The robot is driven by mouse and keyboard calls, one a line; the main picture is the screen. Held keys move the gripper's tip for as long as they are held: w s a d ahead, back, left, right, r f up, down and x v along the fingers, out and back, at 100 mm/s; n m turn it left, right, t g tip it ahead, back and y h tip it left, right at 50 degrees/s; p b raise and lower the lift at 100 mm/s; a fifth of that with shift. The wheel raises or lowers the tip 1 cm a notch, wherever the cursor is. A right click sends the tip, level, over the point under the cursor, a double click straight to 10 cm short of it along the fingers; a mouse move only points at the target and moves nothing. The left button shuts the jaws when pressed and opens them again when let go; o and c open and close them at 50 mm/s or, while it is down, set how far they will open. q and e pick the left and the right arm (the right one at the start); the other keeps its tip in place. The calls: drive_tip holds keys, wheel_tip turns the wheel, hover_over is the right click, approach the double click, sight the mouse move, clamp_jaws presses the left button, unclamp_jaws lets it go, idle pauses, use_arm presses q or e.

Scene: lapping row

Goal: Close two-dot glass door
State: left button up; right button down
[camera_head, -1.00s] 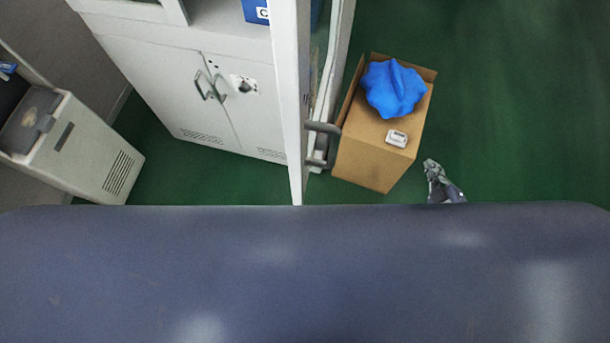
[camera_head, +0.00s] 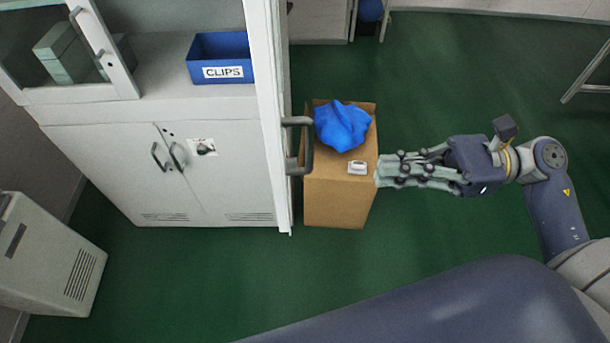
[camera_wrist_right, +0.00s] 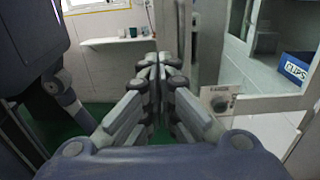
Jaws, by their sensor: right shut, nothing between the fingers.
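An open glass door with a white frame (camera_head: 265,90) stands swung out from the upper cabinet, seen almost edge-on in the head view. Its grey bar handle (camera_head: 307,146) faces right. I cannot make out any dots on it. My right gripper (camera_head: 380,174) is shut and empty, to the right of the handle and apart from it, its fingers pointing left. In the right wrist view the closed fingers (camera_wrist_right: 157,66) point forward, with the cabinet to their right. My left gripper is not in view.
A cardboard box (camera_head: 337,205) with a blue cloth-like item (camera_head: 342,126) and a small white object (camera_head: 357,168) stands between door and gripper. A blue CLIPS bin (camera_head: 220,60) sits in the cabinet. A grey unit (camera_head: 45,255) stands at left.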

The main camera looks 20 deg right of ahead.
drive_tip(key=p+x, duration=0.5)
drive_tip(key=x, duration=0.7)
drive_tip(key=shift+a, duration=0.4)
drive_tip(key=shift+w, duration=0.15)
